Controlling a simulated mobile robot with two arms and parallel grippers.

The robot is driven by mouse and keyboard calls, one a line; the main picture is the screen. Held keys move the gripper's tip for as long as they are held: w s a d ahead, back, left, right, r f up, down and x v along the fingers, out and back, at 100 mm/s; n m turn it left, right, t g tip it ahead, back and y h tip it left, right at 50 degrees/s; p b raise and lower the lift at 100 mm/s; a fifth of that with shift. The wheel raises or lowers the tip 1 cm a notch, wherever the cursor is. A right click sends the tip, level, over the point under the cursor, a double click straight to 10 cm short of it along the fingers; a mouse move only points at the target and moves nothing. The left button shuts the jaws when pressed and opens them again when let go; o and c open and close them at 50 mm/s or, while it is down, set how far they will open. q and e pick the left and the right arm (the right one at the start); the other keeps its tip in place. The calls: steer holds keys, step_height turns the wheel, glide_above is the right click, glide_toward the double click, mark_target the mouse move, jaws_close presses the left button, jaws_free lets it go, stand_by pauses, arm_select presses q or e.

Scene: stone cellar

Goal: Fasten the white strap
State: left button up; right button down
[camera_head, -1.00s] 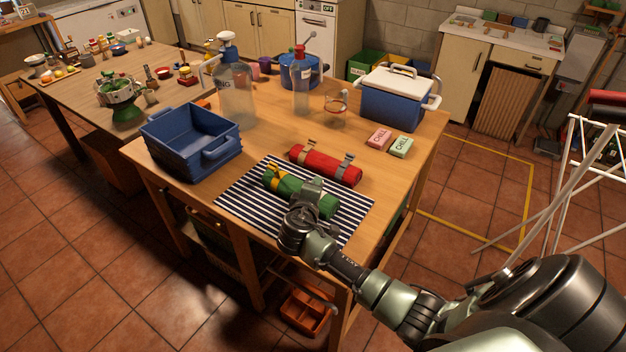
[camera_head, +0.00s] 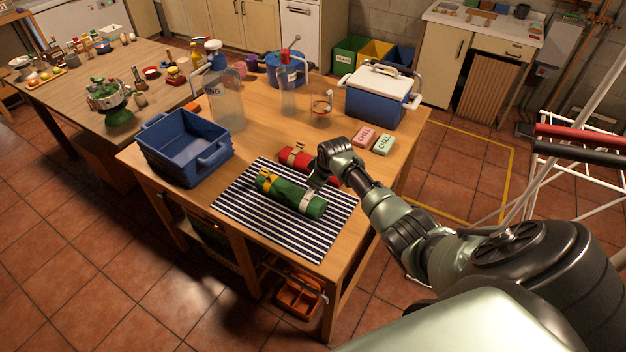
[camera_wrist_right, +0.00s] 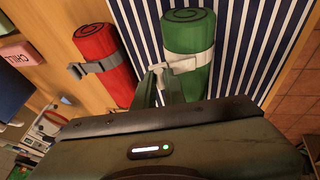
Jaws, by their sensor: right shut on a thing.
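A rolled green bundle (camera_head: 287,195) lies on the striped mat (camera_head: 262,229). A yellow strap (camera_head: 265,177) is around its left part. The white strap (camera_head: 307,201) crosses its right part; in the wrist view the strap (camera_wrist_right: 192,63) lies across the roll, with a pale end or buckle piece at its side. My right gripper (camera_head: 318,181) is at the far right side of the green roll, between it and the red roll (camera_head: 294,158). In the wrist view its fingers (camera_wrist_right: 158,80) are shut at the white strap's end. They hide part of that end. My left gripper is out of view.
The red roll has grey straps (camera_wrist_right: 92,68) and lies close behind. Blue crates (camera_head: 184,150) stand to the left. A pink block (camera_head: 365,137), a green block (camera_head: 384,145) and a cooler (camera_head: 377,102) are on the right. The mat's front is clear.

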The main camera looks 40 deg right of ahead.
steer(key=y+b, duration=0.1)
steer(key=b, duration=0.2)
steer(key=d+f+g+y+b, duration=0.1)
steer(key=b, duration=0.2)
steer(key=d+f+m+y+b, duration=0.1)
steer(key=y+b, duration=0.1)
steer(key=b, duration=0.1)
steer(key=shift+w+f+g, duration=0.25)
steer(key=shift+w+g, duration=0.05)
steer(key=shift+w, duration=0.1)
steer(key=shift+s+y+b, duration=0.1)
steer(key=shift+y+b, duration=0.3)
steer(key=shift+b, duration=0.45)
steer(key=shift+a, duration=0.1)
steer(key=c, duration=1.5)
jaws_free()
steer(key=shift+d+r, duration=0.2)
steer(key=shift+r, duration=0.3)
steer(key=v, duration=0.6)
steer(key=shift+s+d+r, duration=0.15)
steer(key=shift+s+r, duration=0.05)
steer(key=shift+r, duration=0.15)
